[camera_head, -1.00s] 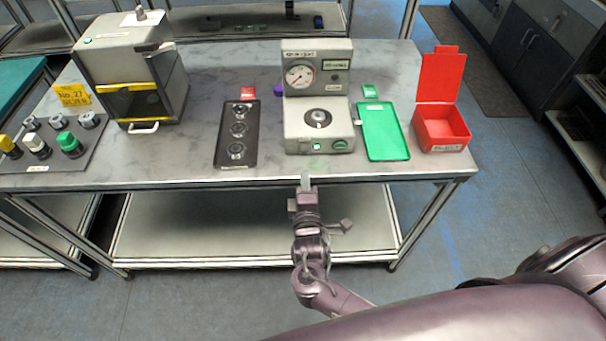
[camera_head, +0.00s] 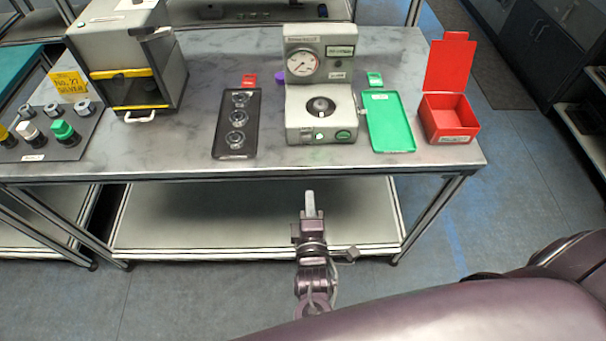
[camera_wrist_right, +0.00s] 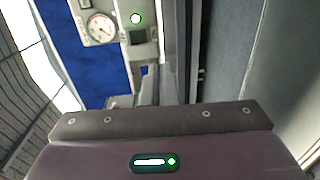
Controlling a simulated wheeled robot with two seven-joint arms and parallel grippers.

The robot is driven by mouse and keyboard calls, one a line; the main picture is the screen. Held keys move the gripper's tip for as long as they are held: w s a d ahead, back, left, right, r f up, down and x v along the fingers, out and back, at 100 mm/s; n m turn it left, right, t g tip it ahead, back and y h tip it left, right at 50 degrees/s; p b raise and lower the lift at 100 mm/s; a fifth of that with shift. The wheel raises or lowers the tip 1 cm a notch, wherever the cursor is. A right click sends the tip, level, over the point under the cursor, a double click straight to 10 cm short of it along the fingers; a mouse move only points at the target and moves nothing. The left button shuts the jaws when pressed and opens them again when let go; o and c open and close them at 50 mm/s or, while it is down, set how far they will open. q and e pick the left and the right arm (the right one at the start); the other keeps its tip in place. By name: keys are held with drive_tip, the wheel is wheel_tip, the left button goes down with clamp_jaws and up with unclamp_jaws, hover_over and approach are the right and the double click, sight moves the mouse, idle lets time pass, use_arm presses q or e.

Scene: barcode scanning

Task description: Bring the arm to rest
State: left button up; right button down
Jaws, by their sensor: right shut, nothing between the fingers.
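My right arm comes up from the bottom of the head view. Its gripper (camera_head: 310,203) is shut and empty, in front of the table's front edge and apart from it. The grey table (camera_head: 400,166) stands beyond it. On the table, a grey test machine (camera_head: 321,128) with a round gauge stands straight beyond the gripper. The right wrist view shows the dark wrist body (camera_wrist_right: 160,125) across the bottom and part of a gauge panel (camera_wrist_right: 101,28); the fingertips are hidden there. My left gripper does not show.
A black tray (camera_head: 253,103) with several round parts lies left of the machine. A green tray (camera_head: 388,122) and an open red box (camera_head: 448,117) are on its right. A boxy machine (camera_head: 115,55) and a rack of colored knobs (camera_head: 75,145) are at the left. The lower shelf (camera_head: 180,215) is bare.

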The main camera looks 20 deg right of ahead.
drive_tip(key=s+d+f+m+g+y, duration=0.1)
drive_tip(key=s+d+f+m+g, duration=0.15)
drive_tip(key=f, duration=0.75)
drive_tip(key=s+d+f+m+g+y+b, duration=0.1)
drive_tip(key=s+f+g, duration=0.25)
drive_tip(key=f, duration=0.65)
drive_tip(key=s+d+f+m+g+y, duration=0.1)
drive_tip(key=s+d+f+g, duration=0.15)
drive_tip(key=f, duration=0.75)
drive_tip(key=s+d+f+m+g, duration=0.1)
drive_tip(key=s+f, duration=0.3)
drive_tip(key=s, duration=0.4)
drive_tip(key=s+d+f+m+g+y, duration=0.1)
drive_tip(key=s+f+m+g, duration=0.2)
drive_tip(key=s, duration=0.5)
drive_tip(key=s+d+f+m+g+b, duration=0.1)
drive_tip(key=s+f+m+g, duration=0.2)
drive_tip(key=s+f, duration=0.4)
drive_tip(key=shift+s+m+y, duration=0.4)
drive_tip(key=shift+s+m, duration=0.05)
drive_tip(key=shift+s, duration=0.1)
